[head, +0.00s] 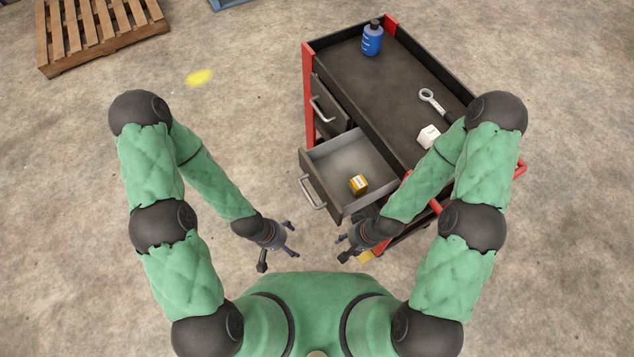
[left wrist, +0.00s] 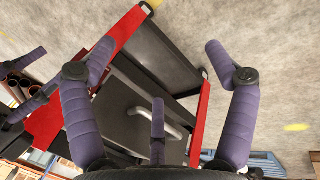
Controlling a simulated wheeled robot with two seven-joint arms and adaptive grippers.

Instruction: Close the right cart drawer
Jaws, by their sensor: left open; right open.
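The right cart drawer (head: 340,160) is pulled out of the red and black cart (head: 307,60), with a yellow box (head: 358,185) inside it. Its silver handle (head: 313,194) is on the front panel, facing left. The left drawer (head: 328,103) sits in the cart with its own handle. My left gripper (head: 276,255) is open and empty, left of and below the open drawer, apart from it. In the left wrist view its fingers (left wrist: 158,110) spread before the cart and a drawer handle (left wrist: 160,125). My right gripper (head: 348,240) is open, just below the drawer's near corner; whether it touches is unclear.
On the cart top are a blue bottle (head: 372,38), a wrench (head: 433,101) and a white block (head: 428,137). A wooden pallet (head: 100,30) lies at the far left. A yellow spot (head: 199,77) marks the floor. The floor left of the cart is clear.

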